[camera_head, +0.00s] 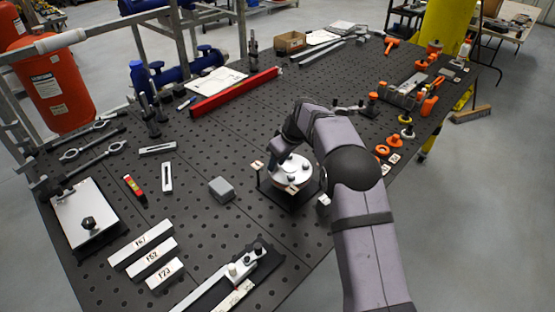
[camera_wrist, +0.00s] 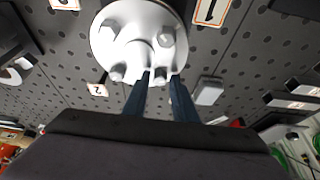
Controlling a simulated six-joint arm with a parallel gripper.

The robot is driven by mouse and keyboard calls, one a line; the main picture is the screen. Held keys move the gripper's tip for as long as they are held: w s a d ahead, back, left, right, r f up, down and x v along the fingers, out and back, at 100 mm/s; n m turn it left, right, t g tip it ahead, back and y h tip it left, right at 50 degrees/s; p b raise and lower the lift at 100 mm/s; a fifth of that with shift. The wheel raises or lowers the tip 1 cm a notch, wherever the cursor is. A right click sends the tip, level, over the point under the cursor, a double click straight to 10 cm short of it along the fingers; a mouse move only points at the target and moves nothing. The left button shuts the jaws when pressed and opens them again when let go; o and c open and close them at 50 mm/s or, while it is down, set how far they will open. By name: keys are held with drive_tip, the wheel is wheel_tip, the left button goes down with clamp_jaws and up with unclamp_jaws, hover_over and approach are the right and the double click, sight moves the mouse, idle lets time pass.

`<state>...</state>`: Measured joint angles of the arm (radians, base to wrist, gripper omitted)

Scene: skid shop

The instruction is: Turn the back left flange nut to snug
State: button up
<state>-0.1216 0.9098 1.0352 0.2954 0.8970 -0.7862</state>
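The pale round flange (camera_head: 291,178) sits on a dark stand in mid-table, with nuts on its face. In the wrist view the flange (camera_wrist: 133,48) shows several nuts around a central hub. My gripper (camera_head: 279,158) is low over the flange's back left edge in the head view and hides the nut there. In the wrist view my gripper's two dark fingers (camera_wrist: 162,76) are apart, on either side of the nut (camera_wrist: 160,75) at the flange's near edge. Whether they press on this nut is not clear.
A grey block (camera_head: 222,189) lies left of the flange. White tags surround the flange, including tag 1 (camera_wrist: 211,11) and tag 2 (camera_wrist: 97,89) in the wrist view. Orange rings (camera_head: 383,150) lie to the right. The perforated table is clear behind the flange, towards the red beam (camera_head: 235,92).

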drive_tip(key=shift+f, duration=0.1)
clamp_jaws()
idle(0.3)
drive_tip(key=m, duration=0.1)
drive_tip(key=m+h, duration=0.1)
drive_tip(key=m, duration=0.1)
drive_tip(key=m+t+h, duration=0.1)
drive_tip(key=m, duration=0.1)
drive_tip(key=shift+s+a+b, duration=0.1)
drive_tip(key=shift+a+b, duration=0.25)
drive_tip(key=m, duration=0.2)
drive_tip(key=m+h, duration=0.1)
drive_tip(key=m, duration=0.1)
drive_tip(key=m+h, duration=0.1)
drive_tip(key=shift+a+m+b, duration=0.25)
drive_tip(key=shift+m+b, duration=0.05)
drive_tip(key=shift+m, duration=0.1)
